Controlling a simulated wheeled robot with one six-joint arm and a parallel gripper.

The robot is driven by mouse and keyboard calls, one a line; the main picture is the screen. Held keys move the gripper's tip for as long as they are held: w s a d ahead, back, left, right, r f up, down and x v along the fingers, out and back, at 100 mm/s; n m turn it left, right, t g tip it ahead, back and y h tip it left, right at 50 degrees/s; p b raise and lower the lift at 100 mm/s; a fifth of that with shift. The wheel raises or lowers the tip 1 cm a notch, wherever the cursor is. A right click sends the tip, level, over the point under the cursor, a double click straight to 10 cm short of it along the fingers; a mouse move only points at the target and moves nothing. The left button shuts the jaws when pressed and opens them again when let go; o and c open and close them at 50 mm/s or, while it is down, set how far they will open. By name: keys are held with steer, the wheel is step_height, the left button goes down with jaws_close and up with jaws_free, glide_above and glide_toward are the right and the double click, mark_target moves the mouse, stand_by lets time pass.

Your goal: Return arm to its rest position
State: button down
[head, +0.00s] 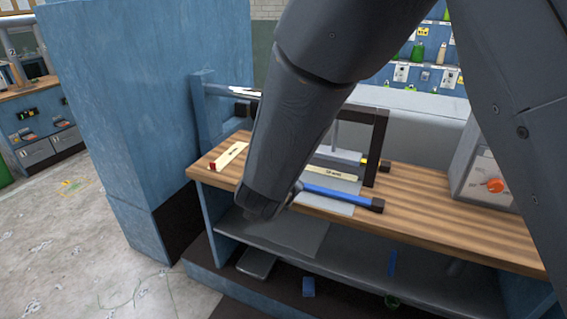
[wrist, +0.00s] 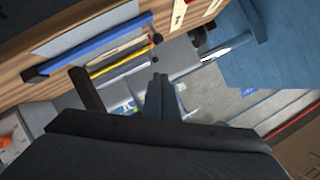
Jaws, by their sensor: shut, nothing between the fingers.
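My arm reaches down from the top of the head view, its dark grey link ending in front of the wooden bench (head: 440,205). In the wrist view my gripper (wrist: 160,82) is shut, with its narrow fingers together and nothing held. In the head view the gripper itself is hard to make out at the arm's low end. A blue bar with black ends (head: 335,195) lies on the bench just right of that end; it also shows in the wrist view (wrist: 95,45). I cannot tell whether the arm touches the bench.
A dark upright frame (head: 379,140) and a pale labelled strip (head: 338,172) are on the bench. A grey box with an orange knob (head: 493,186) stands at right. A blue cabinet (head: 125,110) stands at left. Open floor (head: 60,235) lies at far left.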

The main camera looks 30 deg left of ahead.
steer(key=w+d+f+n+g+h, duration=0.1)
steer(key=w+d+g, duration=0.15)
steer(key=d, duration=1.15)
steer(key=w+d+f+n+g+h, duration=0.1)
steer(key=w+d+f+g, duration=0.15)
steer(key=d, duration=1.25)
steer(key=s+d+g+h, duration=0.1)
steer(key=s+d+g, duration=0.1)
steer(key=s+d, duration=0.4)
steer(key=s+d+f+g+h, duration=0.1)
steer(key=s+d, duration=0.4)
steer(key=d, duration=0.5)
steer(key=s+d+n+g+h, duration=0.1)
steer(key=s+d+g, duration=0.2)
steer(key=s+d, duration=0.3)
steer(key=d, duration=0.3)
steer(key=shift+s+f, duration=0.25)
steer(key=shift+s, duration=0.05)
steer(key=shift+r, duration=0.3)
